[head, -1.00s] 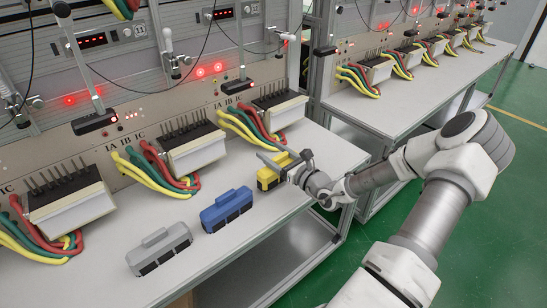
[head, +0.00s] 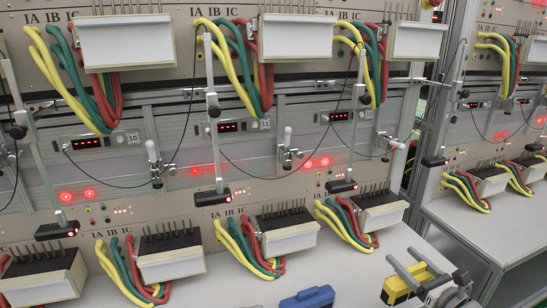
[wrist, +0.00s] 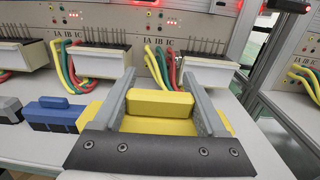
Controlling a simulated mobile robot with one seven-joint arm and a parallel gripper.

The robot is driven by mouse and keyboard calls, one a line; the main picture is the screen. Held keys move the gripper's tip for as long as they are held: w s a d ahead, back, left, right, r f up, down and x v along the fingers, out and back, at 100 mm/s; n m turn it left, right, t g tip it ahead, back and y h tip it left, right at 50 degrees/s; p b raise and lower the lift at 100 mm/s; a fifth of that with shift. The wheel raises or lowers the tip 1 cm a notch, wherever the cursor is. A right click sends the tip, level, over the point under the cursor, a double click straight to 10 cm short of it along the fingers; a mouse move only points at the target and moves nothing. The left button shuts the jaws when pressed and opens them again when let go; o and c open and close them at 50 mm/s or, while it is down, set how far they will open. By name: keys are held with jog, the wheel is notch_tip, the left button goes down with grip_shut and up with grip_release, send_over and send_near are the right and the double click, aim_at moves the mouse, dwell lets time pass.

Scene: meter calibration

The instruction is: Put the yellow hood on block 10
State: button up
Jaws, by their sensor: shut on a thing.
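The yellow hood (head: 396,287) is at the bottom right of the head view, above or on the bench; I cannot tell if it touches it. My gripper (head: 411,273) has its two grey fingers on either side of the hood's raised top. In the wrist view the yellow hood (wrist: 160,103) sits between the fingers of my gripper (wrist: 160,93), held. Pinned terminal blocks with white fronts stand in rows, such as one in the lower row (head: 289,238) and one in the upper row (head: 127,44).
A blue hood (head: 307,299) lies on the bench left of the yellow one; it also shows in the wrist view (wrist: 52,113), with a grey hood (wrist: 10,109) beyond it. Coloured cables (head: 345,222) flank the blocks. Thin rods and probes (head: 212,120) stand before the panel.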

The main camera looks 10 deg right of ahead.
jog(key=w+a+r+n+g+y, duration=0.1)
jog(key=w+a+n+y, duration=0.15)
jog(key=a, duration=1.15)
jog(key=w+a+r+n+g+y, duration=0.1)
jog(key=w+a+y, duration=0.25)
jog(key=a, duration=1.05)
notch_tip(320, 180, up, 8)
jog(key=p, duration=1.6)
jog(key=shift+w+r, duration=0.25)
jog(key=shift+w, duration=0.15)
jog(key=shift+d+f, duration=0.1)
